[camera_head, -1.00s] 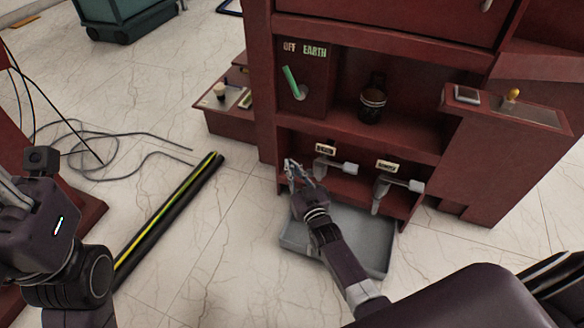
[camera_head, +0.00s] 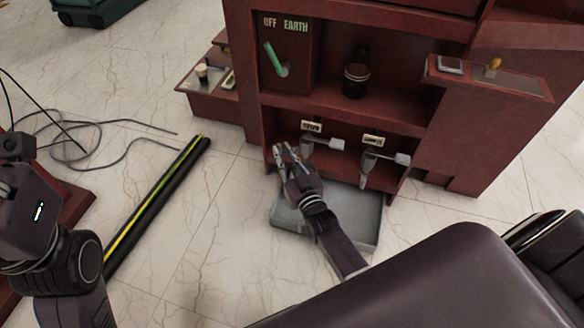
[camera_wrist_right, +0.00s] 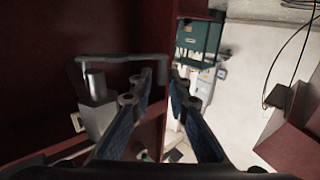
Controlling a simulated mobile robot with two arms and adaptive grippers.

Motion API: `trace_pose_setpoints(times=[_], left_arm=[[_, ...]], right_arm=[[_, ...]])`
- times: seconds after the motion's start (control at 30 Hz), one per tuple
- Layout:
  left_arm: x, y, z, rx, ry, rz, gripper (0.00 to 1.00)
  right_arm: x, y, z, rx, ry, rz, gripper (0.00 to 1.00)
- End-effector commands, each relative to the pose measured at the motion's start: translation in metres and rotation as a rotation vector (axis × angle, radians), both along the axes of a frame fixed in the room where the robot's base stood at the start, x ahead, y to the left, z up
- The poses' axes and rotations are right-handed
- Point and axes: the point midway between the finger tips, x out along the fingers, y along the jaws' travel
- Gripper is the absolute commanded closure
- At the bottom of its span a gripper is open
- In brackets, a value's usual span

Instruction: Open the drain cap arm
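Two grey drain valves with flat cap arms sit in the low open bay of the dark red cabinet. The left drain cap arm (camera_head: 325,144) points right in the head view, under a small label. The right drain cap arm (camera_head: 389,157) is similar, with its spout hanging down. My right gripper (camera_head: 285,149) is open and empty, just left of the left valve. Contact is unclear. My left gripper's fingers are out of view.
A grey tray (camera_head: 362,222) lies on the floor below the valves, partly behind my right arm. Above is a shelf with a dark jar (camera_head: 356,80) and a green lever (camera_head: 274,60). A black-yellow bar (camera_head: 150,215) and loose cables (camera_head: 75,140) lie on the floor left.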

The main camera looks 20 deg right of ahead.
Motion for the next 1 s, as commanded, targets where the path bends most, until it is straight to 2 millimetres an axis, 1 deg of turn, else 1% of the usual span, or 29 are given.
trace_pose_setpoints(times=[0.03,0.2,0.3,0.4,0.5,0.6,1.0], left_arm=[[0.000,0.000,0.000,0.000,0.000,0.000,0.75],[0.000,0.000,0.000,0.000,0.000,-0.001,0.75],[0.000,0.000,0.000,0.000,0.000,-0.001,0.75],[0.000,0.000,0.000,0.000,0.000,-0.001,0.75],[0.000,0.000,0.000,0.001,0.000,-0.001,0.75],[0.000,0.000,0.000,0.001,0.000,-0.001,0.75],[-0.001,0.000,0.000,0.001,-0.001,-0.001,0.75]], right_arm=[[-0.013,0.001,-0.002,0.000,0.004,0.000,0.84],[-0.046,0.001,-0.002,0.000,0.003,0.000,0.84],[-0.063,0.001,-0.001,0.000,0.003,0.000,0.84],[-0.075,0.002,-0.001,0.000,0.001,-0.001,0.84],[-0.083,0.002,-0.001,0.000,0.001,-0.001,0.84],[-0.086,0.002,0.000,0.000,0.000,-0.001,0.84],[-0.086,0.002,0.000,0.000,0.000,-0.001,0.84]])
